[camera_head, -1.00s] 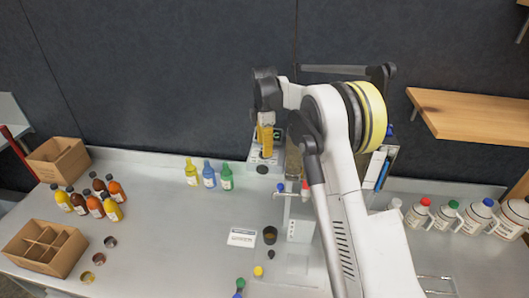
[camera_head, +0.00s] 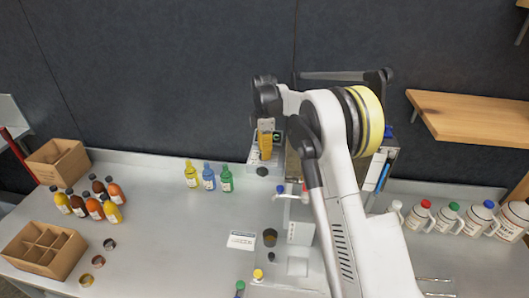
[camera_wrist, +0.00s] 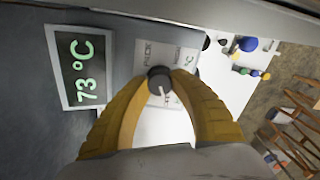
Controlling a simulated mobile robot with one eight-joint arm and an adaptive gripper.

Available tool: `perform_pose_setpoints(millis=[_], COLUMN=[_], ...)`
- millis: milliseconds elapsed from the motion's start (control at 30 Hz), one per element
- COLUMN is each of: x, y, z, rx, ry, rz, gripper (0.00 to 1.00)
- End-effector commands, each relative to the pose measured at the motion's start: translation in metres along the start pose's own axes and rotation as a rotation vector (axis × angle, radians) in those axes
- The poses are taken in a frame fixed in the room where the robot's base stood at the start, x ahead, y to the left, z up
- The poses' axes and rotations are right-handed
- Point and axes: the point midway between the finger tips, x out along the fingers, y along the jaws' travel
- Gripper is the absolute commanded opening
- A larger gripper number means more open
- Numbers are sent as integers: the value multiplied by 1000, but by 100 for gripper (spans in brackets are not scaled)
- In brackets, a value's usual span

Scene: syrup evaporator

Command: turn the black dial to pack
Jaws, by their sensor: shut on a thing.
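The black dial (camera_wrist: 159,80) sits on a pale panel (camera_wrist: 152,63) in the wrist view. The word PACK is printed at its upper left, with other partly readable labels around it. A light pointer mark on the dial points down and slightly right, away from PACK. My gripper (camera_wrist: 160,77) has its yellow fingers closed on the dial from both sides. In the head view, my gripper (camera_head: 265,146) is at the control box (camera_head: 257,165) by the back of the bench; the dial is hidden there.
A display (camera_wrist: 83,66) beside the dial reads 73 °C. Coloured bottles (camera_head: 208,176) stand left of the box. A tap unit (camera_head: 299,226) stands in front, to the right. White jugs (camera_head: 449,218) line the right side.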

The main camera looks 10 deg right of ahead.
Motion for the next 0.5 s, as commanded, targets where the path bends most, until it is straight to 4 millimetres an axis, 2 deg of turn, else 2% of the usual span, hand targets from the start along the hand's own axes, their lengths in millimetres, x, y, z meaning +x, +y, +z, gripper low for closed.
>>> perform_pose_setpoints(millis=[267,500], x=[0,0], y=[0,0], z=[0,0], rx=[158,378], ry=[0,0], rz=[0,0], gripper=[0,0])
